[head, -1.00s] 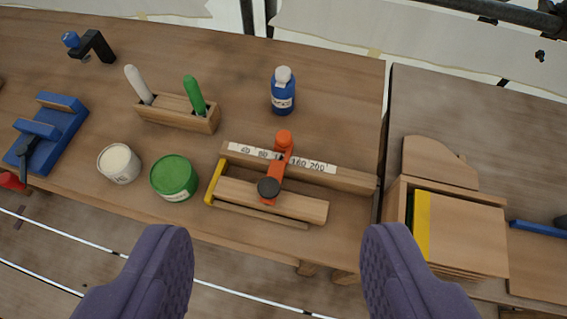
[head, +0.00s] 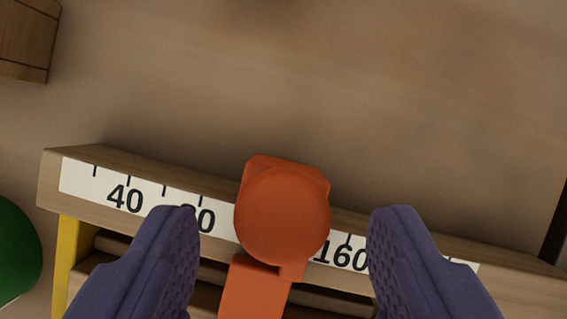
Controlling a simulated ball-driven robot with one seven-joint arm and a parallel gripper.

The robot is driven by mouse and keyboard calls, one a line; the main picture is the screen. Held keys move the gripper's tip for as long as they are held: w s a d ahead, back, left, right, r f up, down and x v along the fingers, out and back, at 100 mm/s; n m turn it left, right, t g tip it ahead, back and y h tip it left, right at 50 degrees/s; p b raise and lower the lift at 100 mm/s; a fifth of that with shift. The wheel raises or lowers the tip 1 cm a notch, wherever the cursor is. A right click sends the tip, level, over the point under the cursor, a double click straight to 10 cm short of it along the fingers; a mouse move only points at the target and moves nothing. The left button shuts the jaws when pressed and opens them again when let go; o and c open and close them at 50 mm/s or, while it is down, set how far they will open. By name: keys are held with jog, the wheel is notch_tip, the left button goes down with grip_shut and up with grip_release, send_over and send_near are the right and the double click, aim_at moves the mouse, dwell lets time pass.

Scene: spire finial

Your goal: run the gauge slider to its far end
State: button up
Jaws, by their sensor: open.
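The gauge is a wooden rail (head: 75,206) with a white scale strip (head: 78,177) along its front face. Its orange slider (head: 282,215) sits on the rail between the marks that read 80 and 160, with a round knob on top and an arm running down out of the picture. My gripper (head: 282,232) is open, one purple finger on each side of the knob with a gap on both sides. The fingers cover part of the scale. How high the fingertips are relative to the knob is hard to tell.
A yellow end piece (head: 68,255) is under the rail's left end. A green round can (head: 15,250) is at the left edge. A wooden block (head: 25,40) is at the upper left. The wooden table behind the rail is clear.

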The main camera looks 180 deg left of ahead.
jog(key=shift+x, duration=0.75)
grip_shut()
jog(key=shift+s+d, duration=0.1)
jog(key=shift+d, duration=0.05)
jog(key=s+d+p, duration=0.1)
jog(key=s+d, duration=0.1)
jog(key=d, duration=0.6)
jog(key=s+d+p, duration=0.1)
jog(key=s+d, duration=0.2)
jog(key=d, duration=0.5)
jog(key=shift+s+d, duration=0.15)
jog(key=shift+d, duration=0.05)
